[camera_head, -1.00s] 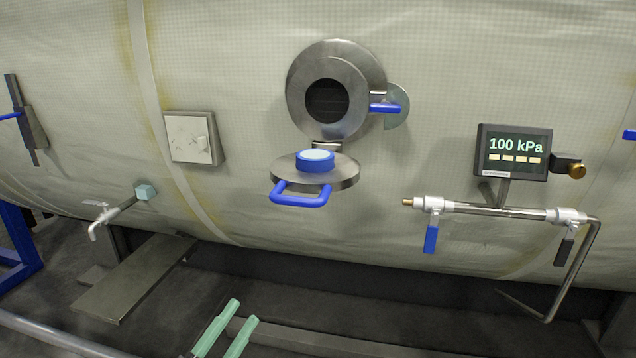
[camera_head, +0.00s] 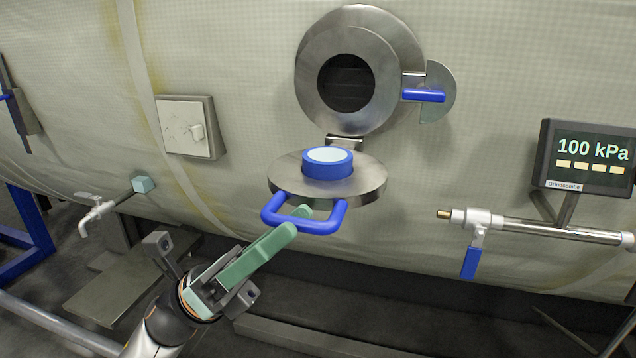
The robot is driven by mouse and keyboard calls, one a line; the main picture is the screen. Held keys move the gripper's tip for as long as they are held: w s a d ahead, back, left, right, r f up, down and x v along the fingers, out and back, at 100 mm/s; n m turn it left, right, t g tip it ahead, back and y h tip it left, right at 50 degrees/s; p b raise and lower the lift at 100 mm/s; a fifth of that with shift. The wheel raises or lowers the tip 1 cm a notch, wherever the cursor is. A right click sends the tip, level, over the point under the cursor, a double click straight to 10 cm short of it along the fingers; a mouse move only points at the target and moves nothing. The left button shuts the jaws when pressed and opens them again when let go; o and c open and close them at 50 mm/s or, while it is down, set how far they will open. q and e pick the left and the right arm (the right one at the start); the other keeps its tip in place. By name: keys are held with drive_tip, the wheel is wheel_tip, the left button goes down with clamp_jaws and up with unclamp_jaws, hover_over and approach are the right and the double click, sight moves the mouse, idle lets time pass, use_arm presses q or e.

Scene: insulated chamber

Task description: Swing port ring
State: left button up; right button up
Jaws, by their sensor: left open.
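The round steel port ring (camera_head: 312,62) sits on the chamber wall around a dark opening (camera_head: 346,84). At its right side is a blue handle (camera_head: 424,95) on a small rounded plate (camera_head: 440,80). The port's round door (camera_head: 367,182) hangs open and level on a hinge below the ring. A blue-sided disc (camera_head: 327,164) rests on it, and a blue loop handle (camera_head: 305,226) is at its front edge. My left gripper (camera_head: 300,222), with green fingers, is open at the loop handle; one fingertip shows partly behind the handle. I cannot tell whether they touch. My right gripper is not in view.
A pressure display (camera_head: 588,160) reads 100 kPa at right, above a pipe with a blue-levered valve (camera_head: 476,240). A white panel box (camera_head: 186,127) and a small tap (camera_head: 97,212) are on the left. Open space lies before the wall.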

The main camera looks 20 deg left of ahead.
sight(318, 204)
use_arm(q)
drive_tip(key=p+x, duration=0.1)
drive_tip(key=x, duration=0.4)
drive_tip(key=shift+w, duration=0.1)
clamp_jaws()
idle(1.3)
